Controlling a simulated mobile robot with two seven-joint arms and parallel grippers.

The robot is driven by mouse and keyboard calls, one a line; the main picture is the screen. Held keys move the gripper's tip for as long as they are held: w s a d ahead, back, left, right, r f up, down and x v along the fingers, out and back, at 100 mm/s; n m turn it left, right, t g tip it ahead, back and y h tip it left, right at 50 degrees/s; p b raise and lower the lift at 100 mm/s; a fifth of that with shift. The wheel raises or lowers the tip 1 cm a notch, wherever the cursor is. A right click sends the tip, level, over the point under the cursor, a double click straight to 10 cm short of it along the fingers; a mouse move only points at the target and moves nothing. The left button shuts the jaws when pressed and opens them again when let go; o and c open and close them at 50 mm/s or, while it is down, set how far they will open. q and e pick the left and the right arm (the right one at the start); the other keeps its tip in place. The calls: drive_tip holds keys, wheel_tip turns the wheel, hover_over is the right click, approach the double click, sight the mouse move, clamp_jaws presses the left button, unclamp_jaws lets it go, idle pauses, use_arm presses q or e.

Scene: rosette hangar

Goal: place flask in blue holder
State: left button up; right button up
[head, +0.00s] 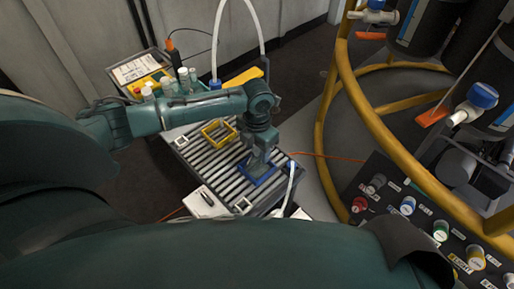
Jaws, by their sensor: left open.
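The blue holder (262,181) is a small frame on the slatted grey table (203,163), near its right side. My left arm comes in from the left, and my left gripper (259,162) points down directly over the blue holder, hiding part of it. The left gripper is open. I cannot make out a flask at the gripper, and the gripper hides what may be between its fingers or inside the holder. Several capped bottles (166,85) stand at the table's back left; I cannot tell if one is the flask. My right gripper is not in view.
A yellow holder (218,133) and white square holders (243,206) share the table. A white hose (216,45) arches behind. Yellow rails (335,90) and a knobbed control panel (425,225) stand at the right. Slats left of the blue holder are bare.

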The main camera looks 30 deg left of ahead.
use_arm(q)
wheel_tip(320, 180, up, 12)
drive_tip(key=shift+f+p, duration=0.25)
drive_tip(key=shift+p, duration=0.05)
drive_tip(key=shift+d, duration=0.25)
drive_tip(key=s+d+f+n+t+h, duration=0.25)
drive_tip(key=d+f+n, duration=0.25)
drive_tip(key=d+n, duration=0.25)
drive_tip(key=s+d+f+n+t+h, duration=0.2)
drive_tip(key=s+d+f+n+h, duration=0.2)
drive_tip(key=d+n, duration=0.35)
drive_tip(key=s+a+n+t+y, duration=0.1)
drive_tip(key=s+a+n+t, duration=0.2)
drive_tip(key=n, duration=0.8)
drive_tip(key=s+a+n+t+y, duration=0.1)
drive_tip(key=s+a+n+t, duration=0.2)
drive_tip(key=n, duration=0.7)
drive_tip(key=shift+s+f+n+t, duration=0.15)
drive_tip(key=shift+s+n+t, duration=0.3)
drive_tip(key=shift+s, duration=0.8)
